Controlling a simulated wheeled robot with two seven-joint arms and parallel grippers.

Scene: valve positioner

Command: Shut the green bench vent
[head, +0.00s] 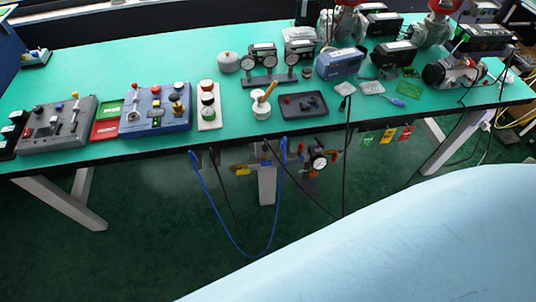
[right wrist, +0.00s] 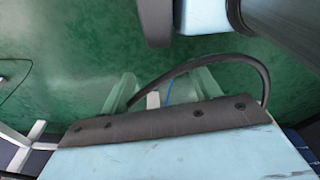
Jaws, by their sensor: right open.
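The green bench vent cannot be picked out for certain. Under the bench's front edge, in the head view, hangs a small pipe assembly with a yellow handle (head: 242,170), blue and red parts and a round gauge (head: 318,161). A faint pale haze (head: 180,172) lies to its left. My right gripper (right wrist: 160,88) shows in the right wrist view, its pale fingers apart over the dark green floor, with nothing between them that I can make out. My left gripper is not in view.
The green-topped bench (head: 120,67) carries control boxes, gauges and valves. A blue hose (head: 225,235) and black cables loop below its front. Green (head: 367,139), yellow and red tags hang at its edge. A large light-blue arm link of mine fills the lower right.

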